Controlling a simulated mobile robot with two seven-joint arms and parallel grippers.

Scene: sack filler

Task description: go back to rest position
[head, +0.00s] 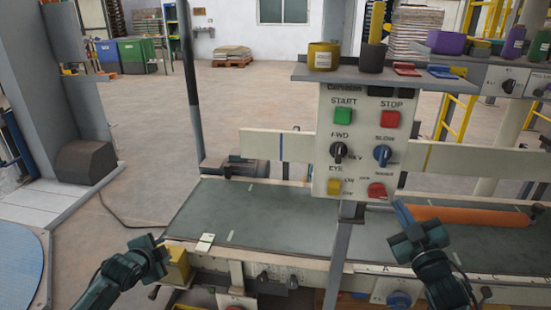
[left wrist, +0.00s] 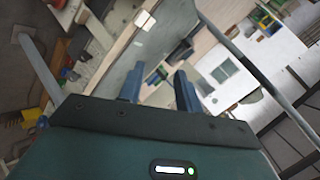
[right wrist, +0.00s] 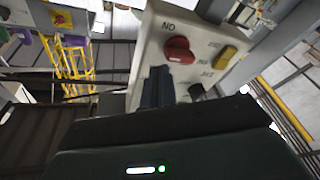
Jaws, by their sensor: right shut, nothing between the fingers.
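My left gripper (head: 160,250) is in the head view at lower left, by the near left end of the conveyor. In the left wrist view its two blue fingers (left wrist: 157,88) stand apart with nothing between them. My right gripper (head: 402,212) is right of the control panel's post, in front of the conveyor.
The control panel (head: 360,125) with buttons and knobs stands over the dark conveyor belt (head: 265,215). A shelf (head: 385,78) above it holds small containers. An orange roll (head: 465,216) lies on the right of the belt. Open floor (head: 140,180) lies at left.

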